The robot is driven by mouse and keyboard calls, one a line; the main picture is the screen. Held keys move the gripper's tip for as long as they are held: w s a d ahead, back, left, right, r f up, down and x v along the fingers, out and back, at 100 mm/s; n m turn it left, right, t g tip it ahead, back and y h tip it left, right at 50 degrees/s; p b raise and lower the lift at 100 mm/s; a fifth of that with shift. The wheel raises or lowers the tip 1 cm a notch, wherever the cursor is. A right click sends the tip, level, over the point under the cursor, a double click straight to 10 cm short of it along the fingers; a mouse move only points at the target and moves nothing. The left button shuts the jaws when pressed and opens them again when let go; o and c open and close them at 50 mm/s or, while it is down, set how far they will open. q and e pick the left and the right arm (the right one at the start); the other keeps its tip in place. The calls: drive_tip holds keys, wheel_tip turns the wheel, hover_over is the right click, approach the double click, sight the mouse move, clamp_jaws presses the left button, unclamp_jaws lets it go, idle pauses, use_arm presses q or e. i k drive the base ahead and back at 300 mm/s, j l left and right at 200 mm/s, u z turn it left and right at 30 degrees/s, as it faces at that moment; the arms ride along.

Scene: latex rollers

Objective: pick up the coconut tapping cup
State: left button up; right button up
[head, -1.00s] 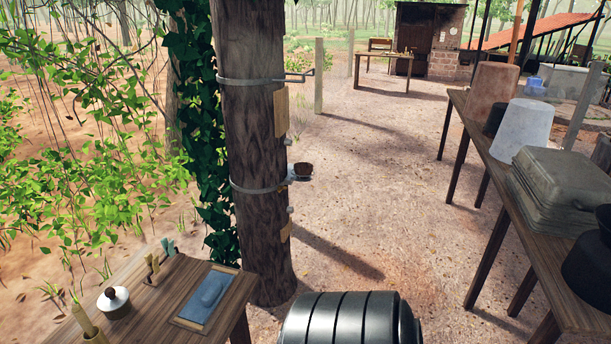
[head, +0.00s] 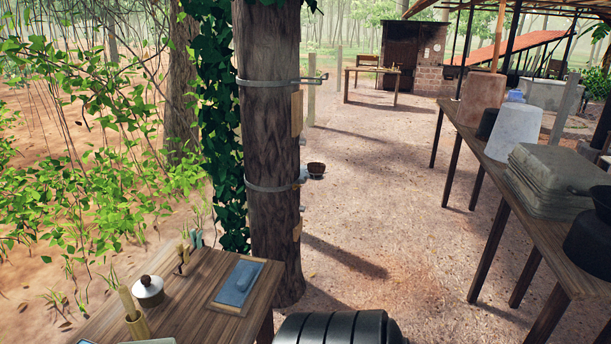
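The coconut tapping cup (head: 316,170) is a small dark brown bowl at the right side of the tree trunk (head: 272,140). It appears upright, beside the lower metal band (head: 270,187) around the trunk. How it is held there is too small to tell. Neither of my grippers shows in the head view.
A wooden table (head: 185,310) at the lower left bears a lidded pot (head: 148,291), a blue tray (head: 238,285) and tools. A black ribbed barrel (head: 335,330) is at the bottom centre. A long table (head: 556,262) stands at right. Bare ground lies right of the trunk.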

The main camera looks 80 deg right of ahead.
sight(316, 170)
drive_tip(key=j+z, duration=0.1)
drive_tip(key=z, duration=1.75)
drive_tip(key=i+j, duration=0.05)
